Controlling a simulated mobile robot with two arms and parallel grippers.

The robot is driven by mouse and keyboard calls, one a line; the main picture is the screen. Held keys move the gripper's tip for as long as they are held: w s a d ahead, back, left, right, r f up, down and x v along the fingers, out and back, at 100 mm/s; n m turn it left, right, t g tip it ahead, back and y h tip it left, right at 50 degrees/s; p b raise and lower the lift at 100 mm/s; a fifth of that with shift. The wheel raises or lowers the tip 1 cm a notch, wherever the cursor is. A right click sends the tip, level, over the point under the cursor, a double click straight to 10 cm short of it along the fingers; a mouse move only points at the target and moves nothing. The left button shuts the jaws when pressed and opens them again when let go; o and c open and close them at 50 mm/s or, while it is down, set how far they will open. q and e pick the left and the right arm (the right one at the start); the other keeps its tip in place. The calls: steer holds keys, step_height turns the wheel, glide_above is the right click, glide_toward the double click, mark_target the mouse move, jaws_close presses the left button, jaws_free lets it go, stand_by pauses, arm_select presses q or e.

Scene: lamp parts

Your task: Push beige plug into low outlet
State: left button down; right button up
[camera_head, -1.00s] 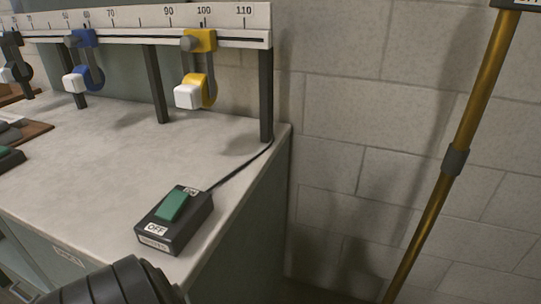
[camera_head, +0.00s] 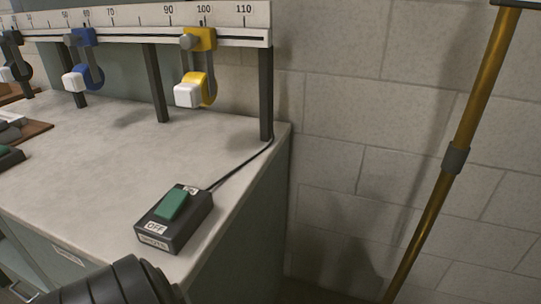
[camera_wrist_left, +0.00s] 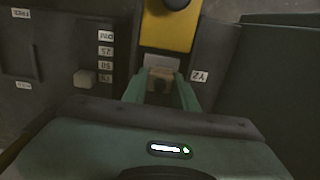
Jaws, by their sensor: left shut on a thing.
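In the left wrist view, my left gripper (camera_wrist_left: 161,80) reaches up with its two green fingers shut on a small beige plug (camera_wrist_left: 161,77). The plug sits between the fingertips. Its far end meets or lies just in front of a pale grey piece (camera_wrist_left: 163,62) under a yellow block. I cannot tell whether that piece is the low outlet, nor whether the plug is inserted. The head view shows neither plug nor gripper, only a dark part of my arm at the bottom edge. My right gripper is in neither view.
In the head view, a black switch box (camera_head: 175,218) with a green rocker stands on the bench (camera_head: 110,170). A scale rail (camera_head: 140,16) carries coloured clamps. A brass pole (camera_head: 470,120) stands right.

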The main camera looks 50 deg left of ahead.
arm_select(q)
steer(key=shift+f, duration=0.1)
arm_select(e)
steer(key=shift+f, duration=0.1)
arm_select(q)
steer(key=shift+f, duration=0.15)
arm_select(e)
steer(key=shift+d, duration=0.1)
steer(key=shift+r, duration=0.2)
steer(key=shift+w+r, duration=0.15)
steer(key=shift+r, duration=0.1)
arm_select(q)
steer(key=shift+f, duration=0.15)
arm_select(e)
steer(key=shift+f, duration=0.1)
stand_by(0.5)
arm_select(q)
steer(key=c, duration=1)
jaws_free()
steer(key=shift+c, duration=0.2)
